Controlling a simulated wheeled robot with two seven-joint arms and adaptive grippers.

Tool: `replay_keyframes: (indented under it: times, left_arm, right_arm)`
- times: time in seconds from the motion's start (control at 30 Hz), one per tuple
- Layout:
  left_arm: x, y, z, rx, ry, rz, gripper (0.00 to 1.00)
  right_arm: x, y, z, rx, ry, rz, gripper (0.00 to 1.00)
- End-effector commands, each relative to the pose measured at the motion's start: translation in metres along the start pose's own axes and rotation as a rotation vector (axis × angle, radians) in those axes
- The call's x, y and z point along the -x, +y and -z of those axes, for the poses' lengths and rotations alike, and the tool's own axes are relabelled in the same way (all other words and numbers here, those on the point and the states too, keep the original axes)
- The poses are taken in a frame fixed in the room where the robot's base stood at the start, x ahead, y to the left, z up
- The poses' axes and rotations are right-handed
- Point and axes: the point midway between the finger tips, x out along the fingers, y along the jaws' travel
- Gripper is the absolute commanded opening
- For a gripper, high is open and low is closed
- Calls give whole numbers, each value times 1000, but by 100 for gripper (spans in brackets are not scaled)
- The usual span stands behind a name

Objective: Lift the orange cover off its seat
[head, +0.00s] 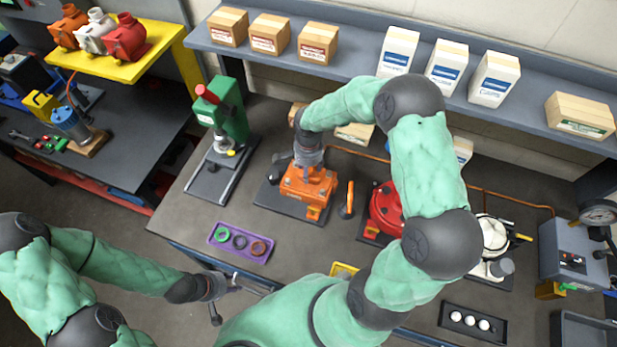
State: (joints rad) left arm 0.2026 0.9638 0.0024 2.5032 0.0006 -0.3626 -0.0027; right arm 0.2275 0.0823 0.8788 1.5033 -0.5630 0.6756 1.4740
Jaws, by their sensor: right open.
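The orange cover (311,187) sits on a dark base plate (270,196) on the bench, left of the red housing. My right gripper (303,174) points down at the top of the orange cover, over its upper left part. Its jaws are open, and its fingertips are partly hidden, so I cannot tell whether they touch the cover. My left gripper (228,301) is low at the bench's front edge, well apart from the cover. Its fingers look spread and empty. The seat under the cover is hidden.
A red housing (386,209) stands right of the cover, partly behind my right arm. An orange-handled tool (347,199) lies between them. A green press (228,115) stands left. A purple tray (240,242) with rings lies in front. A shelf with boxes runs behind.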

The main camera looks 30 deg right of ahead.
Motion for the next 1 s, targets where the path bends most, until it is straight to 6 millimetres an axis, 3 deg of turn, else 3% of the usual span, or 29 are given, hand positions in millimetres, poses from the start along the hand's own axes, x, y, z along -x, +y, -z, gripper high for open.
replay_keyframes:
  times: [0.17, 0.37, 0.4, 0.77, 1.0]
  left_arm:
    - [0, 0, 0, 0, 0, 0, 40]
    - [0, 0, 0, 0, 0, 0, 40]
    - [0, 0, 0, 0, 0, 0, 40]
    - [0, 0, 0, 0, 0, 0, 40]
    - [0, 0, 0, 0, 0, 0, 40]
  right_arm:
    - [0, 0, 0, 0, 0, 0, 55]
    - [0, 0, 0, 0, 0, 1, 5]
    - [0, 0, 0, 0, 0, 1, 0]
    - [3, -2, 1, -1, 3, 5, 0]
    - [26, -3, 2, -1, 5, 9, 0]
